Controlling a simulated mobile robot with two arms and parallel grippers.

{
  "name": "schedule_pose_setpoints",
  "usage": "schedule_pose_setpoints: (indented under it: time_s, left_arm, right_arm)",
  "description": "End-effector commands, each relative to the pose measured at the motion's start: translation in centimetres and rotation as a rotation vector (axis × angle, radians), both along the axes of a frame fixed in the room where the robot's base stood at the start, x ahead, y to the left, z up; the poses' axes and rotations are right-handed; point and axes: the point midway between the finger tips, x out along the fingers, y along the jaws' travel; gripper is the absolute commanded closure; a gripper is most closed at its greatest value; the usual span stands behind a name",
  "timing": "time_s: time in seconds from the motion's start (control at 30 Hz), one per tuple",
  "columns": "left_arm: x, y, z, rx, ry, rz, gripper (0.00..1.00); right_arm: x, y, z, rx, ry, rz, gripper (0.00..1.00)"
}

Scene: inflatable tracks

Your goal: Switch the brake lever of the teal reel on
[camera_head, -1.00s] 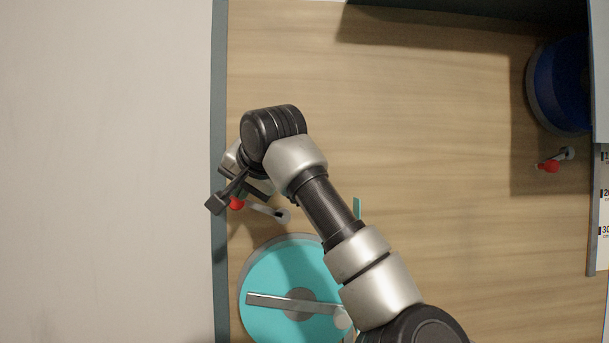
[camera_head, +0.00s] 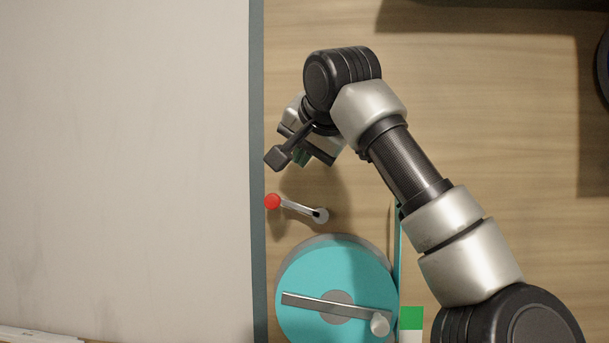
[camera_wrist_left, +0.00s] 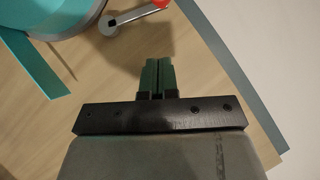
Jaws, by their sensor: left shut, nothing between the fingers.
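The teal reel (camera_head: 350,270) lies on the wooden board, with a grey crank bar and a knob across its top. Its brake lever (camera_head: 298,208) is a short grey arm with a red ball at the left end and a round pivot at the right end. In the left wrist view the lever (camera_wrist_left: 128,18) shows at the top, its red end cut by the frame edge. My left gripper (camera_wrist_left: 158,62) is shut and empty. In the head view it is above the lever in the picture, apart from it and partly hidden by my wrist. My right gripper is not in view.
A teal strip (camera_head: 397,245) stands right of the reel, with a green and white block (camera_head: 411,318) by it. A dark edge strip (camera_head: 257,180) borders the board, with a pale surface (camera_head: 120,160) beyond. A dark blue reel (camera_head: 603,70) shows at far right.

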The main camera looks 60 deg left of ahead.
Motion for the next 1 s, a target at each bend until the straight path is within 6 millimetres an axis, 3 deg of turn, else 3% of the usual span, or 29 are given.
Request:
schedule_pose_setpoints:
  time_s: [0.1,0.33,0.7,1.0]
  left_arm:
    - [-0.7,-1.9,1.1,0.001,-0.003,-0.001,1.00]
    - [-1.4,-4.0,2.7,0.001,-0.002,-0.001,1.00]
    - [-1.6,-4.3,3.0,0.000,-0.002,0.001,1.00]
    - [-1.5,-4.3,3.0,0.000,-0.002,0.001,1.00]
  right_arm:
    - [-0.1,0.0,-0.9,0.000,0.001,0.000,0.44]
    - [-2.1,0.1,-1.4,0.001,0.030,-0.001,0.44]
    - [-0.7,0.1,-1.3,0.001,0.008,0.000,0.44]
    - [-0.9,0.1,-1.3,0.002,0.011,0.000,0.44]
